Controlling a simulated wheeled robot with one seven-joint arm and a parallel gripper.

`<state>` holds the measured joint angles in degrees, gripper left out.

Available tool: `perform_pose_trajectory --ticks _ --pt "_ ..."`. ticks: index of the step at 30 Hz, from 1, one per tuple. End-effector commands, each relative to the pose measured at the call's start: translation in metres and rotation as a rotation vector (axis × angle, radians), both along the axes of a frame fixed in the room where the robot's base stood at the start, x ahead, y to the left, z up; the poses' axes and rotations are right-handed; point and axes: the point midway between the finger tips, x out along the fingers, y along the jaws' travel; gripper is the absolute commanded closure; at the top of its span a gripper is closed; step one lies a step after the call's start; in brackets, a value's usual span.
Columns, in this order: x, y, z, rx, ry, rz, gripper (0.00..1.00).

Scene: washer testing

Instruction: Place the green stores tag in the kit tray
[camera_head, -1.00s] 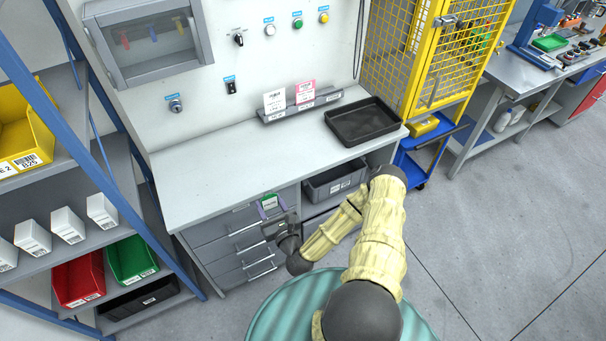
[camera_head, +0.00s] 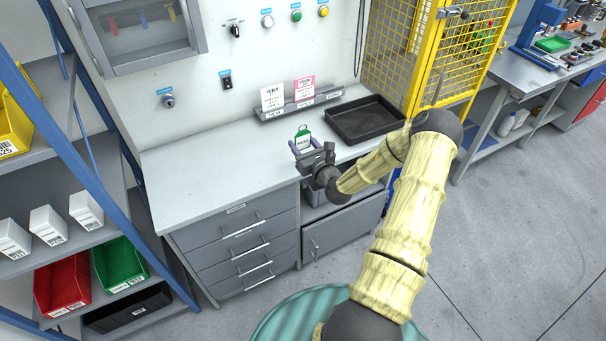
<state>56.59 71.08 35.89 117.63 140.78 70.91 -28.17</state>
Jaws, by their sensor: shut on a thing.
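My gripper (camera_head: 304,147) is shut on the green stores tag (camera_head: 303,137), which has a green top and a white lower part. It holds the tag upright above the front right part of the grey workbench (camera_head: 210,168). The black kit tray (camera_head: 365,119) sits on the bench's right end, to the right of and behind my gripper, and looks empty. The tag is apart from the tray. My fingers hide the tag's lower edge.
A grey rack (camera_head: 300,107) with a white tag (camera_head: 272,98) and a pink tag (camera_head: 304,88) stands left of the tray at the wall. A yellow mesh cage (camera_head: 460,50) rises just right of the tray. The bench's left part is clear.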

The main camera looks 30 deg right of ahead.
Motion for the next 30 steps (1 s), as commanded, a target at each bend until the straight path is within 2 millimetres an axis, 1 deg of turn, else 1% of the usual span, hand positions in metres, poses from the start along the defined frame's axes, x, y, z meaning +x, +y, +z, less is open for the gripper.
perform_pose_trajectory --ticks 4,7,15,18,27,30 --pt "0.0 0.0 -0.001 0.0 0.0 0.0 0.72" --pt "0.0 0.0 -0.007 0.002 0.001 0.0 0.72" --pt "0.0 0.001 -0.048 0.001 0.001 0.0 0.72" --pt "0.0 0.0 -0.057 -0.001 -0.001 0.0 0.72" --pt "0.0 0.001 -0.059 -0.001 -0.001 0.002 0.72" --pt "0.0 0.002 -0.065 0.001 0.001 0.002 0.72"
